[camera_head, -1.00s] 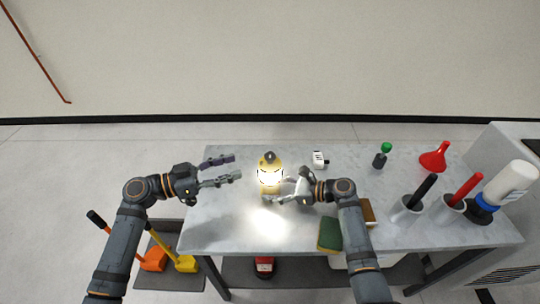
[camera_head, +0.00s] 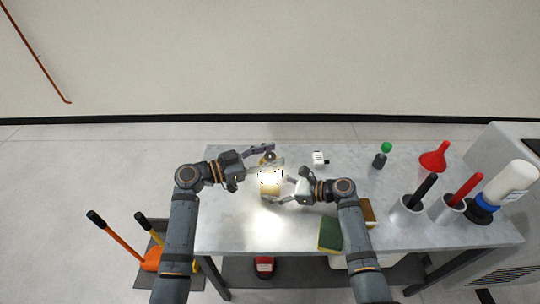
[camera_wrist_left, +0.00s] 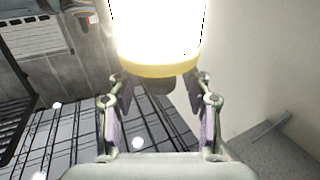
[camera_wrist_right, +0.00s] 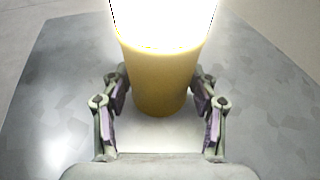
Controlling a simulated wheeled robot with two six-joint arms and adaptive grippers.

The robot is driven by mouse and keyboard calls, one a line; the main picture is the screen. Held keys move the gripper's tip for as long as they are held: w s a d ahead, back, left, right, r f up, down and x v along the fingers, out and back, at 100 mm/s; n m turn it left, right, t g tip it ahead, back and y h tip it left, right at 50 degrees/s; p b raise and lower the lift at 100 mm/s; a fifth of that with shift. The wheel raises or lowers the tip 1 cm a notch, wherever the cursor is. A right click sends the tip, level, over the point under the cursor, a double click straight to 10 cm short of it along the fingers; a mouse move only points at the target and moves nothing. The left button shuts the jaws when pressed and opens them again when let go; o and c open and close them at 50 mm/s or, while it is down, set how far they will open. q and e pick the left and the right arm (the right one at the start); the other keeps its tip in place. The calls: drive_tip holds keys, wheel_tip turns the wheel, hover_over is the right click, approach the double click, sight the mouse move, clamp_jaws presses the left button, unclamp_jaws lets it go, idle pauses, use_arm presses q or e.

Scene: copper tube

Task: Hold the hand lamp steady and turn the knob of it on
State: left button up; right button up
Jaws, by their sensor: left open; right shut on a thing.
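The hand lamp (camera_head: 270,178) stands upright on the table, glowing brightly, with a yellow body and a dark knob (camera_head: 270,156) on top. My right gripper (camera_head: 282,190) is shut on the lamp's yellow lower body (camera_wrist_right: 157,80), one finger on each side in the right wrist view. My left gripper (camera_head: 266,157) is open at the lamp's top. In the left wrist view its fingers stand either side of the dark knob (camera_wrist_left: 155,87), below the yellow cap (camera_wrist_left: 158,68). Contact with the knob cannot be told; glare hides the lamp's middle.
The grey table (camera_head: 230,235) bears a small white item (camera_head: 319,158), a green-capped bottle (camera_head: 381,157), a red funnel (camera_head: 434,158) and a sponge (camera_head: 330,235) near my right arm. Metal cups with black and red handles stand at the right.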

use_arm(q)
clamp_jaws()
drive_tip(key=shift+m+g+h, duration=0.4)
drive_tip(key=shift+m+g, duration=0.4)
drive_tip(key=shift+g, duration=0.4)
unclamp_jaws()
drive_tip(key=v, duration=1.2)
